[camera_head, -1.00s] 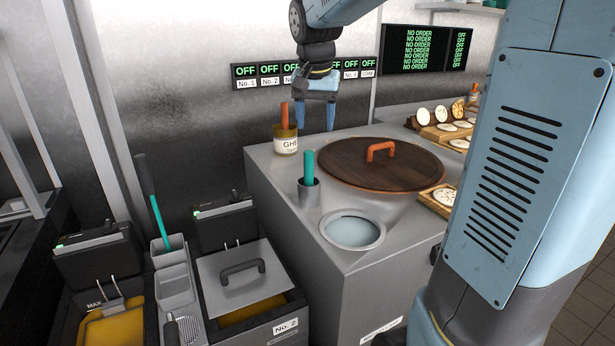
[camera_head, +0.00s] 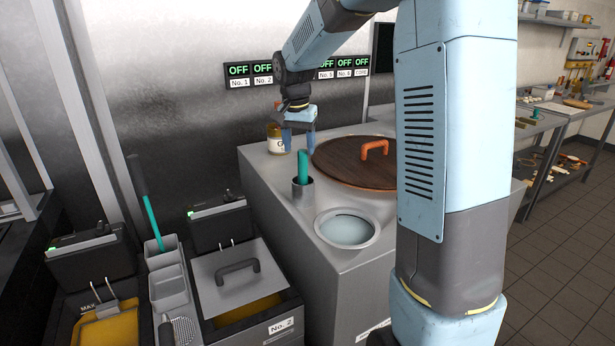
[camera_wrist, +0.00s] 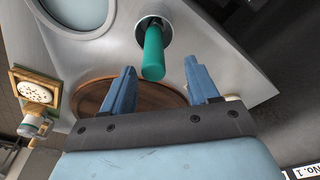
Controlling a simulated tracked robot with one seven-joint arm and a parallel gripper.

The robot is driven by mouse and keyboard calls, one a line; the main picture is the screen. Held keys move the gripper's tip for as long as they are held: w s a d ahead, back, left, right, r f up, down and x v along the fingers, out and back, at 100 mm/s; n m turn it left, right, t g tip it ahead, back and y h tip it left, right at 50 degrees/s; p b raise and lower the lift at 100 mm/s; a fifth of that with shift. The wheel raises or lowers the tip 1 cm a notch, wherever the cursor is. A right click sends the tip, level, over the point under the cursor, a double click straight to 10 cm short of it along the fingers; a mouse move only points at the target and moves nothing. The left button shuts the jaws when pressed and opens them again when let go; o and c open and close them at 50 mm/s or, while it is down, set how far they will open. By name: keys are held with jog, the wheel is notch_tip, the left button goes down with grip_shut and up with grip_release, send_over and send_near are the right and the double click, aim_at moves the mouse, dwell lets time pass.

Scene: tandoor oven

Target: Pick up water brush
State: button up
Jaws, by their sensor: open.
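The water brush shows as a green handle (camera_head: 304,168) standing in a small metal cup (camera_head: 305,190) on the grey tandoor top. Its bristle end is hidden inside the cup. My gripper (camera_head: 299,150) is open and empty, close above and behind the handle. In the wrist view the green handle (camera_wrist: 153,52) lies ahead of my open fingers (camera_wrist: 158,72), between their lines. It does not appear to be gripped. The cup's rim (camera_wrist: 153,25) shows around the handle's base.
A wooden lid (camera_head: 350,165) with an orange handle covers the oven to the right. A round opening (camera_head: 347,228) lies in front of the cup. A ghee jar (camera_head: 274,138) stands behind, close to my gripper. Fryers (camera_head: 240,285) stand at the lower left.

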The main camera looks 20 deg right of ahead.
aim_at(303, 162)
jog(key=shift+w+d+f, duration=0.1)
jog(key=shift+d+f, duration=0.1)
jog(key=shift+f, duration=0.85)
jog(key=shift+w+d+f, duration=0.1)
jog(key=shift+d+f, duration=0.1)
jog(key=shift+f, duration=0.8)
jog(key=shift+w+d+f, duration=0.1)
jog(key=shift+d+f, duration=0.1)
jog(key=shift+f, duration=0.85)
grip_shut()
